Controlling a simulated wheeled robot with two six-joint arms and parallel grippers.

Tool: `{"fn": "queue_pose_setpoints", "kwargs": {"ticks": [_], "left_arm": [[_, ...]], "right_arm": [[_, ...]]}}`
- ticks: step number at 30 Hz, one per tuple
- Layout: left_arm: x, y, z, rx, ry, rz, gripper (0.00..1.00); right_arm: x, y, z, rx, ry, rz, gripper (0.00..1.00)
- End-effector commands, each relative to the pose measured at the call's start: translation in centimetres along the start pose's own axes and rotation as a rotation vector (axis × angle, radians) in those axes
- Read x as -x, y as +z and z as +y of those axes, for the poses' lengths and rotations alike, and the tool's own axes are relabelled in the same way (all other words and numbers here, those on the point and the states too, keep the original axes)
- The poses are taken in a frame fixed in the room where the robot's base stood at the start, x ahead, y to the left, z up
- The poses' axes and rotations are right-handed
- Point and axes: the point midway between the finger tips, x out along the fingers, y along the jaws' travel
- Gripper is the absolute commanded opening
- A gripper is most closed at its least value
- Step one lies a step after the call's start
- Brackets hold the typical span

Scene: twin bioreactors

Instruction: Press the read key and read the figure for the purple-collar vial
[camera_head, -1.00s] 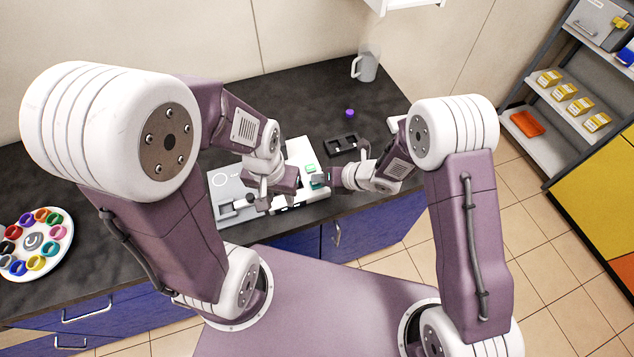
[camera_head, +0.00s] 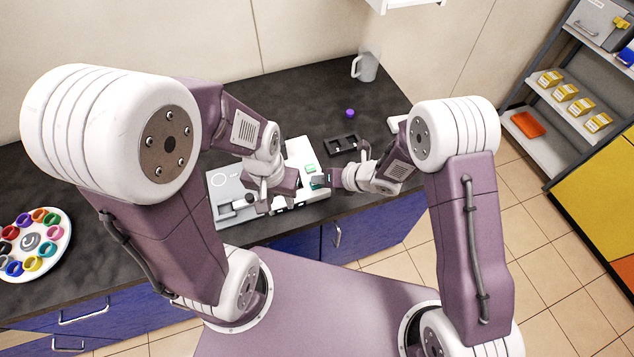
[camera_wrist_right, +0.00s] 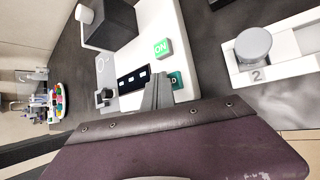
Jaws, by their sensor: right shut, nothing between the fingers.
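The white reader (camera_head: 304,153) sits on the dark bench. In the right wrist view it carries a green ON key (camera_wrist_right: 163,48), a dark display (camera_wrist_right: 134,79) with small white marks, and a second green key (camera_wrist_right: 176,79) with a partly covered label. I cannot read a figure. My right gripper (camera_wrist_right: 163,88) is shut and empty, its tips at the second key; contact is unclear. It also shows in the head view (camera_head: 322,181). My left gripper (camera_head: 280,198) is over the reader's front; its fingers are unclear. I cannot make out the purple-collar vial. A small purple object (camera_head: 350,113) lies behind.
A dark tray (camera_head: 341,145) sits behind the reader. A round holder with coloured rings (camera_head: 52,240) is at the far left. In the wrist view, a grey knob (camera_wrist_right: 253,45) stands above a "2" label. Bench behind the reader is mostly clear.

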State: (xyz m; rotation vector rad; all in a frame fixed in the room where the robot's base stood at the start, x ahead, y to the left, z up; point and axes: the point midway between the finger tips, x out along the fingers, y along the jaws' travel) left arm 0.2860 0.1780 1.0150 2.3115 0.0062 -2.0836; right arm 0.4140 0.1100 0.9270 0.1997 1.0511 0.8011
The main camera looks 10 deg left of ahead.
Motion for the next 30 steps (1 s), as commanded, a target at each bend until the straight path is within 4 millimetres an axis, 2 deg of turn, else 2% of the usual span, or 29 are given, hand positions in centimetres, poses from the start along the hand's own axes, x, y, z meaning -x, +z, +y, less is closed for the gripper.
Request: {"fn": "queue_pose_setpoints", "kwargs": {"ticks": [10,21,30], "left_arm": [[-0.1,0.0,0.0,0.0,0.0,0.0,0.36],[0.9,-0.1,0.0,0.0,0.0,0.0,0.36],[0.9,-0.1,0.0,0.0,0.0,0.0,0.36]], "right_arm": [[0.0,-0.1,0.0,0.0,-0.001,0.002,0.0],[1.1,0.8,0.8,0.0,-0.001,0.002,0.0],[1.2,0.8,0.8,0.0,0.0,0.001,0.0]]}}
